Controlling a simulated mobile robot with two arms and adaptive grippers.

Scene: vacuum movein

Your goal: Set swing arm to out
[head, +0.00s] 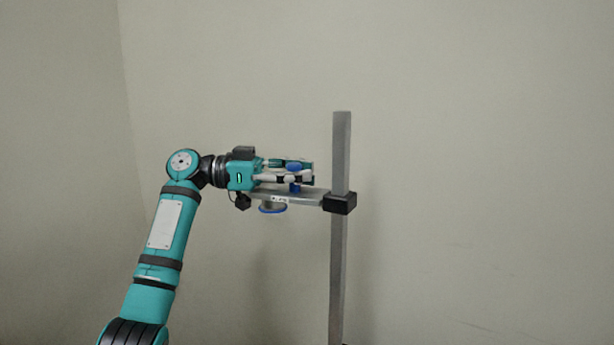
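The swing arm (312,196) is a grey horizontal bar joined by a black block (340,203) to an upright grey post (341,150). It points to the left from the post. A blue-rimmed round part (272,208) hangs below its left part, and a blue knob (294,167) shows above it. My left gripper (308,176) is level with the bar, just above it, with its fingers pointing right around the blue knob. The fingers overlap the knob in this view, so whether they touch or grip it is unclear. My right gripper is not in view.
A plain wall stands behind the post, with a corner at the left. The space to the right of the post is clear. The post runs down out of the bottom of the view.

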